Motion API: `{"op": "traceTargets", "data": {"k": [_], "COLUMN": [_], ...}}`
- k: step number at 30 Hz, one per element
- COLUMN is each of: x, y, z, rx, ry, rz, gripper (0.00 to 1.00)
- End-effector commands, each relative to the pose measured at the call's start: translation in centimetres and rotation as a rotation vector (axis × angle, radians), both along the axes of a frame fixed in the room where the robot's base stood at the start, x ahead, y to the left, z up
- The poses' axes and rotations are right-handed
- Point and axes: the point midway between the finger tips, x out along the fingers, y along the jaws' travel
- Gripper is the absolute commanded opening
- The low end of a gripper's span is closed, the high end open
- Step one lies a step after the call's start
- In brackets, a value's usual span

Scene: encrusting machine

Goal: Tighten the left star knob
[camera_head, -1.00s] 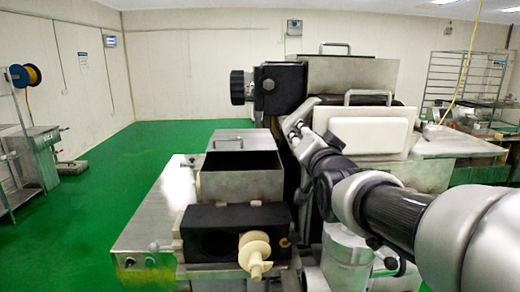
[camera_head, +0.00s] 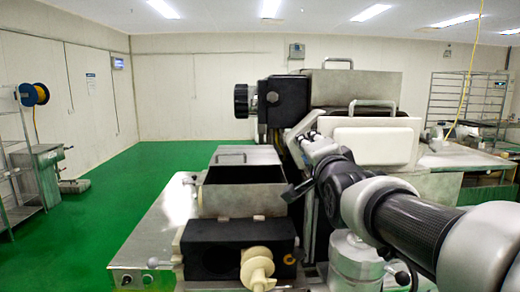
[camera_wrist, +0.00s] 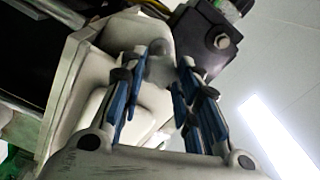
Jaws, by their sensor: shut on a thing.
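My gripper (camera_head: 303,133) is at the left edge of the machine's white block, below the black box. In the wrist view its two blue-padded fingers (camera_wrist: 160,72) stand on either side of a small grey rounded piece, which looks like the left star knob (camera_wrist: 160,66). The fingers are shut on it near their tips. The knob's lobes are blurred and partly covered by the fingers. In the head view the gripper hides the knob.
The black box (camera_head: 283,100) with a dark round knob (camera_head: 241,101) sits just above the gripper. The white block (camera_head: 375,138) is to its right. A metal hopper (camera_head: 243,190) and a cream spool-like part (camera_head: 257,268) are below. Green floor is open at left.

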Motion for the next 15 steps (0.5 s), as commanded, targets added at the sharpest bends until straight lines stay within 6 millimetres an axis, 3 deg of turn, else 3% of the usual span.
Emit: {"op": "traceTargets", "data": {"k": [9,10,15], "x": [0.00,0.00,0.00], "y": [0.00,0.00,0.00], "z": [0.01,0.01,0.01], "rx": [0.000,0.000,0.000], "ry": [0.000,0.000,0.000], "rz": [0.000,0.000,0.000], "gripper": [0.06,0.30,0.42]}}
